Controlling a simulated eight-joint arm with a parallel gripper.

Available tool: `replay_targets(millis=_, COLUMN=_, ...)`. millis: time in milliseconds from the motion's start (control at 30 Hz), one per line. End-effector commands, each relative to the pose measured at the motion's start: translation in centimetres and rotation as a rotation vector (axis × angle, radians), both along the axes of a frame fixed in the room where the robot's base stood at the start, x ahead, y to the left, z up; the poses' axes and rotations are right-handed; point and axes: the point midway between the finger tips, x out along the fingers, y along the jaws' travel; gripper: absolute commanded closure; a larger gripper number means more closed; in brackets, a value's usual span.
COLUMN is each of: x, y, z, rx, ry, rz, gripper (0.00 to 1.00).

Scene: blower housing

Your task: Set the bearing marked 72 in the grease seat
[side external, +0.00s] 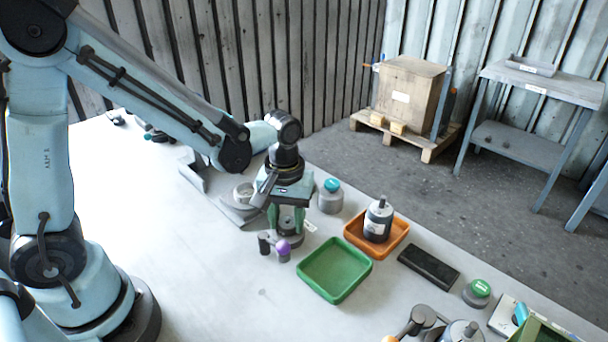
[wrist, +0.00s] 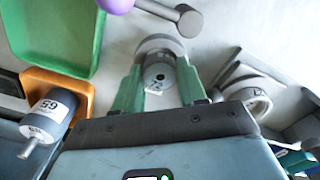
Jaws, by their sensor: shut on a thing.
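My gripper (side external: 288,212) points down, its two green fingers shut on a grey round bearing. In the wrist view the bearing (wrist: 158,76), marked 72, sits between the fingertips of my gripper (wrist: 160,88). A grey round base (side external: 291,240) is directly below the fingers; in the wrist view a grey round rim (wrist: 160,43) shows just beyond the bearing. I cannot tell whether the bearing touches it, or whether this is the grease seat. A cylinder marked 65 (wrist: 47,112) with a thin shaft stands in the orange tray (wrist: 82,84).
A purple ball knob (side external: 283,247) stands close to the gripper. A green tray (side external: 335,270), the orange tray (side external: 398,240), a teal-capped pot (side external: 330,198) and a dark block (side external: 428,267) are nearby. A grey ring-shaped fitting (side external: 243,194) is to the left. The table's front left is clear.

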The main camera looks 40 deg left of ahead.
Motion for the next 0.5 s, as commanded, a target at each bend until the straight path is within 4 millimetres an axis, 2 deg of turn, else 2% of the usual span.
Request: replay_targets(millis=500, x=0.01, y=0.0, z=-0.33, rx=0.0, ry=0.0, rz=0.0, gripper=0.91)
